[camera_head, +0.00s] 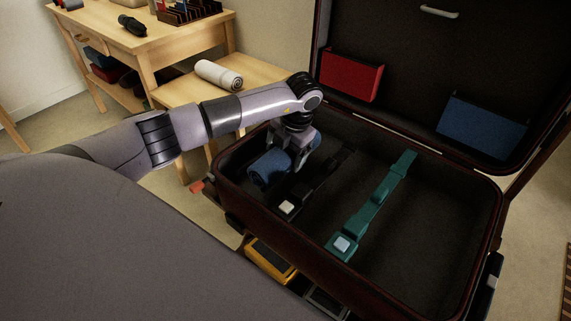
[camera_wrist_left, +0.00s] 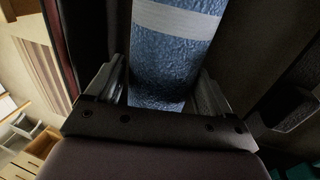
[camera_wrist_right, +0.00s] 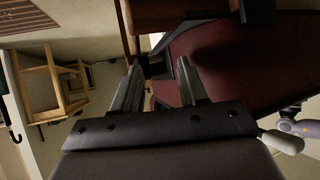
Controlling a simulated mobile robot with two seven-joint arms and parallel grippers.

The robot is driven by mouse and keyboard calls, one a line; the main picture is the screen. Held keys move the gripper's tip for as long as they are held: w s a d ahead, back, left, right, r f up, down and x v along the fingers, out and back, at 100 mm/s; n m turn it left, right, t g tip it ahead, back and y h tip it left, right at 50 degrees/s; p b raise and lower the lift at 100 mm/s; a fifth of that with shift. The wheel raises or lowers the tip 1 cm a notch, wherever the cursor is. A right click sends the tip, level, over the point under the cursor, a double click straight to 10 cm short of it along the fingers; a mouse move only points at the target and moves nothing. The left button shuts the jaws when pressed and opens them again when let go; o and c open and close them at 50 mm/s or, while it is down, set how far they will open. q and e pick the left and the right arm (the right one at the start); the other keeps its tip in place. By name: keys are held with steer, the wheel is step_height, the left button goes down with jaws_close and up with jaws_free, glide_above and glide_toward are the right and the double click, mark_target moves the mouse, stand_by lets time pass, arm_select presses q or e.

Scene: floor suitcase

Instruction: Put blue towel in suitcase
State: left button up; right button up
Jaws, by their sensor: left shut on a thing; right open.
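The rolled blue towel (camera_head: 269,169) is inside the left end of the open suitcase (camera_head: 413,272) in the head view. My left gripper (camera_head: 286,163) reaches down over the case's left rim and is shut on the towel. In the left wrist view the towel (camera_wrist_left: 172,60), with a pale band around it, lies between the two fingers (camera_wrist_left: 165,95). I cannot tell whether the towel touches the suitcase floor. My right gripper (camera_wrist_right: 158,85) shows only in the right wrist view, open and empty, beside the dark red outer side of the suitcase (camera_wrist_right: 235,60).
A teal strap (camera_head: 372,212) and a black strap lie across the suitcase floor; the right part is clear. The raised lid holds a red pocket (camera_head: 351,76) and a blue pocket (camera_head: 483,125). A rolled white towel (camera_head: 218,75) lies on the low wooden table behind.

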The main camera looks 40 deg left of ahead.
mark_target(295, 157)
arm_select(q)
steer(key=x, duration=0.1)
steer(key=d+b+x, duration=0.1)
steer(key=x, duration=0.1)
steer(key=shift+a+f, duration=0.15)
steer(key=shift+f, duration=0.4)
steer(key=o, duration=1.1)
arm_select(e)
steer(key=shift+w+a+r, duration=0.2)
steer(key=shift+a, duration=0.1)
arm_select(q)
steer(key=shift+r, duration=0.4)
steer(key=p+v, duration=0.2)
steer(key=v, duration=0.9)
steer(key=shift+r+p, duration=0.25)
steer(key=shift+p, duration=0.15)
arm_select(e)
steer(key=shift+s+d+f, duration=0.2)
steer(key=shift+s+d, duration=0.05)
steer(key=shift+d, duration=0.2)
steer(key=shift+s+d+f, duration=0.15)
steer(key=shift+s+d, duration=0.05)
steer(key=shift+d, duration=0.25)
